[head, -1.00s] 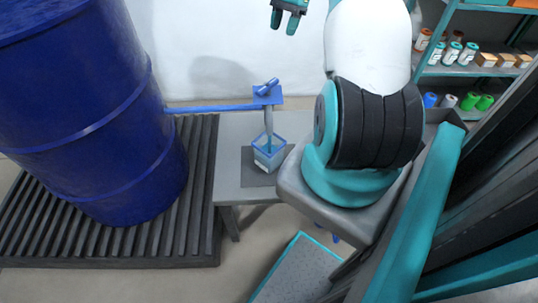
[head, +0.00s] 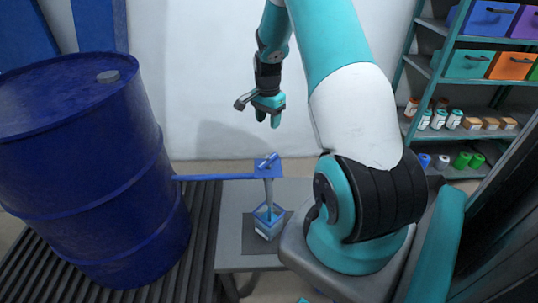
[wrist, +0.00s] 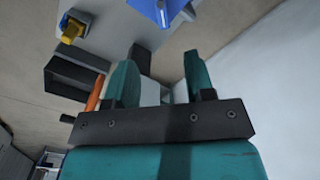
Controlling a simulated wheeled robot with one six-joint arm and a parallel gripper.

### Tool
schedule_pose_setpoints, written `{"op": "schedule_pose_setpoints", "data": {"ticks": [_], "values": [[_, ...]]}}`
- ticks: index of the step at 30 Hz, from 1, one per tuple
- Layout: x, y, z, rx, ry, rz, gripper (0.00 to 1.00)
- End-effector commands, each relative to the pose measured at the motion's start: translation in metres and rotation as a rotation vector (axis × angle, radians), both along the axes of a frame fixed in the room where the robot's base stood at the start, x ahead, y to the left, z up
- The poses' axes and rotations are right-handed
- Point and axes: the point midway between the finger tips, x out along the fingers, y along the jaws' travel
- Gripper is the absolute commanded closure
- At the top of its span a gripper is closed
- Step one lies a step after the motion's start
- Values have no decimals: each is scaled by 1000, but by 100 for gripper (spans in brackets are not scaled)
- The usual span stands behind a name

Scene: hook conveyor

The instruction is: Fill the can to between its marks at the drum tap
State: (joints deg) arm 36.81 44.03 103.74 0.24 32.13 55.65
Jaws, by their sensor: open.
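The blue drum (head: 85,170) stands at the left, with a blue pipe (head: 215,178) running right to the tap (head: 267,167). The tap's lever lies slantwise on top. Its pale spout (head: 268,190) points down into a small blue-rimmed can (head: 268,222). The can stands upright under the tap. Its marks and liquid level are too small to read, and I cannot tell whether liquid runs. My gripper (head: 268,122) is open and empty, fingers down, above the tap in the picture and apart from it. Its open fingers also show in the wrist view (wrist: 162,82).
The can stands on a dark pad (head: 252,241) on a grey bench (head: 230,225). The drum stands on a dark slatted pallet (head: 205,215). Shelves (head: 430,73) with bins and jars stand at the right. A white wall (head: 190,80) lies behind.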

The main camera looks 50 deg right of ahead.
Motion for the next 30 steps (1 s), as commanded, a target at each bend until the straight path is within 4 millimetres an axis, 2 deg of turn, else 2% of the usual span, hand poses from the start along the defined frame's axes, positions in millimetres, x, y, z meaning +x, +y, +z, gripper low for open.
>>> {"op": "schedule_pose_setpoints", "data": {"ticks": [18, 24, 30], "values": [[-1, 0, -132, 6, 3, -3, 51], [0, 0, -157, 5, 1, -3, 51], [0, -1, -165, 3, -1, -3, 51]]}}
